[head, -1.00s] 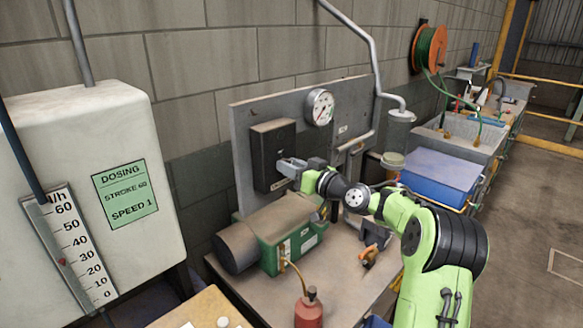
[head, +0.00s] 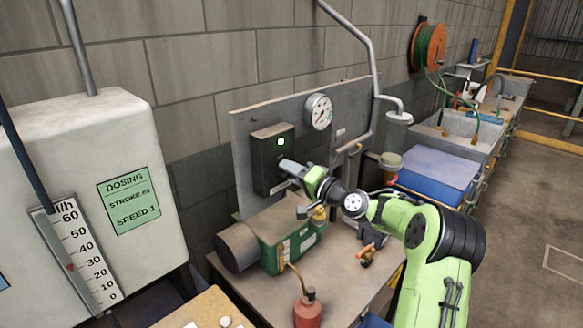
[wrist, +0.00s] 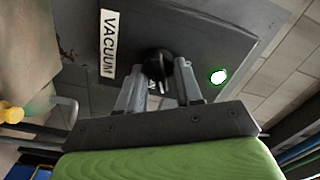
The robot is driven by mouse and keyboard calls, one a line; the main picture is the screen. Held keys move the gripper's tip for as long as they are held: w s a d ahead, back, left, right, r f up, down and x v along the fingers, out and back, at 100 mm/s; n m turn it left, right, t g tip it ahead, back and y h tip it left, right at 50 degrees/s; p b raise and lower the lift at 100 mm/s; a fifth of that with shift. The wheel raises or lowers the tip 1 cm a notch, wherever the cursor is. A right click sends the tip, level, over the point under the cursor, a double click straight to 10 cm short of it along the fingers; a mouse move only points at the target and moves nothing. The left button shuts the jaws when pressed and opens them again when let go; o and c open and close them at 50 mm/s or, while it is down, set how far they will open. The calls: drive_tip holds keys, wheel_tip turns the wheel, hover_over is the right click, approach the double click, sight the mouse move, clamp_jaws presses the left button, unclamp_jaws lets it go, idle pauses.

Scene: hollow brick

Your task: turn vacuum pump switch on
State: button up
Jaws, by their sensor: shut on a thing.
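The vacuum pump switch box (head: 266,160) is a dark box on the grey upright panel. A green lamp (head: 281,141) glows near its top, and it also shows lit in the wrist view (wrist: 217,76). In the wrist view a black switch knob (wrist: 157,64) sits on the box face beside a white label reading VACUUM (wrist: 108,42). My gripper (wrist: 160,82) is at the knob, with its two fingers on either side, shut on it. In the head view my gripper (head: 287,166) reaches the box front and hides the knob.
The green pump (head: 283,240) stands on the bench below the box. A round gauge (head: 319,112) is on the panel. A red bottle (head: 308,310) stands at the bench front, and a blue-lidded bin (head: 437,173) is at the right.

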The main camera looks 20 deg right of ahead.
drive_tip(key=m+p, duration=0.3)
drive_tip(key=m, duration=0.2)
drive_tip(key=shift+f, duration=0.15)
idle(0.5)
drive_tip(key=o, duration=1)
drive_tip(key=b+v, duration=0.3)
drive_tip(key=v, duration=1.3)
drive_tip(key=shift+w+a, duration=0.1)
